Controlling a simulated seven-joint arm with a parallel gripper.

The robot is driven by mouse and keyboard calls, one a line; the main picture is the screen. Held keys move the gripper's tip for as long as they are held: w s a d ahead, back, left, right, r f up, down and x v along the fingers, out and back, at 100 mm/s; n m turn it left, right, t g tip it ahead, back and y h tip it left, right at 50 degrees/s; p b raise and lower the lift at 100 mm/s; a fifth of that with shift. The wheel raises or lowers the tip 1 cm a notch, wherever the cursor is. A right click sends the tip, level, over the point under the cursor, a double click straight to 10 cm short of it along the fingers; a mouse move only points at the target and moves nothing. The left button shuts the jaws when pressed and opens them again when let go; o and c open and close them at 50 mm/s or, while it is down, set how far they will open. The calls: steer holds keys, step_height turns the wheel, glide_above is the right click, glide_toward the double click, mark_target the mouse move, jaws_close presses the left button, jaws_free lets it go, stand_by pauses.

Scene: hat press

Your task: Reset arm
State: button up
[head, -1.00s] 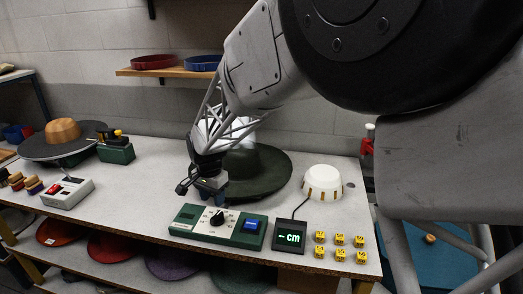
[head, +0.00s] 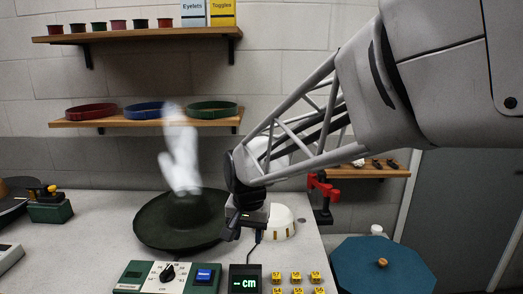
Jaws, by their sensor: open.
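My gripper (head: 238,226) is at the end of my arm in the middle of the head view, above the bench. It holds nothing that I can see; its fingers are small and dark here. It is beside the right edge of a dark green hat (head: 160,222) lying on the bench, and partly in front of a white dome (head: 281,224). A blurred white shape (head: 181,160) stands over the hat's crown and hides part of it.
A green control box (head: 130,277) with a dial and a display reading "- cm" (head: 244,284) are at the bench front, beside yellow cubes (head: 296,277). A red clamp (head: 322,188) is at the bench's right edge. Shelves (head: 150,123) with coloured bands hang behind.

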steer(key=s+d+r+n+t, duration=0.1)
steer(key=s+d, duration=2)
steer(key=s, duration=0.1)
steer(key=shift+s+d+r+n+h, duration=0.2)
steer(key=shift+d+n+h, duration=0.1)
steer(key=shift+d+n, duration=0.1)
